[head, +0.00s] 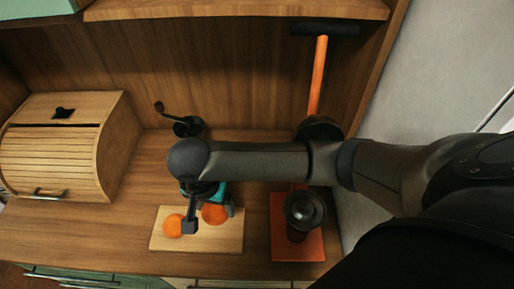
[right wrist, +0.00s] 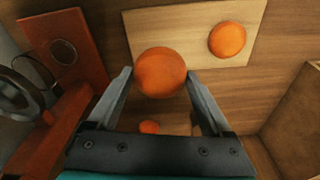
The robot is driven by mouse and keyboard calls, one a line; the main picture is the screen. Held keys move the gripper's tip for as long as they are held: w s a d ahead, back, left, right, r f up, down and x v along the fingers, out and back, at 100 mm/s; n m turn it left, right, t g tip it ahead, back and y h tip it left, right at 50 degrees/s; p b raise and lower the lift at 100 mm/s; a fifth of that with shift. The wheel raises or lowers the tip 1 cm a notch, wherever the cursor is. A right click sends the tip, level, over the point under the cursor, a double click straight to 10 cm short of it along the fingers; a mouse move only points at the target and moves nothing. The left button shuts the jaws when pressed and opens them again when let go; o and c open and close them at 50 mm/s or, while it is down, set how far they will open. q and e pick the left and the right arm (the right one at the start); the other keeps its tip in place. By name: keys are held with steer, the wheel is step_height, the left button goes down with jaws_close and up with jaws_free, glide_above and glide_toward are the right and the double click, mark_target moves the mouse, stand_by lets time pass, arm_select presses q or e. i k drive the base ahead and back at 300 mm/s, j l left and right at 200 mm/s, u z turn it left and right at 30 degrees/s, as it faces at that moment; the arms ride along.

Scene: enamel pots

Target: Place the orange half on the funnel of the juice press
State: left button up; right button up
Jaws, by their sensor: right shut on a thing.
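My right gripper (head: 211,216) is over the cutting board, pointing down, shut on an orange half (head: 214,213). In the right wrist view this half (right wrist: 160,72) sits between the two fingertips; I cannot tell whether it still touches the board. A second orange half (head: 173,225) lies on the board to its left, and also shows in the right wrist view (right wrist: 227,40). The juice press, with a red-orange base (head: 284,244), stands right of the board. Its dark funnel (head: 305,208) looks empty; my right arm hides part of the press. My left gripper is out of view.
The pale cutting board (head: 158,243) lies on the wooden counter. A wooden bread box (head: 60,150) is at the left. A dark hand-cranked device (head: 187,126) stands behind my arm. The press's orange lever (head: 318,75) rises high. A small orange patch (right wrist: 149,127) shows beyond the gripper.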

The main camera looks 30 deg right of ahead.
mark_target(304, 210)
steer(key=k+j, duration=0.85)
